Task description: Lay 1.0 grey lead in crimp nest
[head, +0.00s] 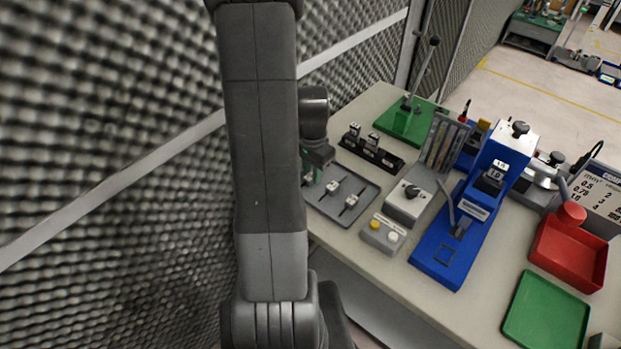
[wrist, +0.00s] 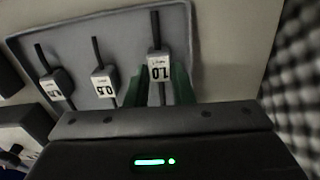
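The lead tagged 1.0 (wrist: 159,68) lies on the grey tray (wrist: 215,50) in the wrist view, its white tag upside down and its dark wire pointing up the picture. My gripper (wrist: 160,82) has its green fingers on either side of this lead, with a gap between them; it looks open. In the head view my gripper (head: 317,158) is over the tray's far left part, mostly hidden by my arm. The blue crimp press (head: 478,208) stands on the bench to the right, with 1.0 on its labels; its nest is too small to make out.
Two other tagged leads (wrist: 104,84) (wrist: 56,84) lie on the tray beside the 1.0 lead. A button box (head: 383,234), a grey knob unit (head: 408,203) and a black rack (head: 371,151) stand nearby. A red bin (head: 568,250) and green tray (head: 545,312) are at right. A foam wall is at left.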

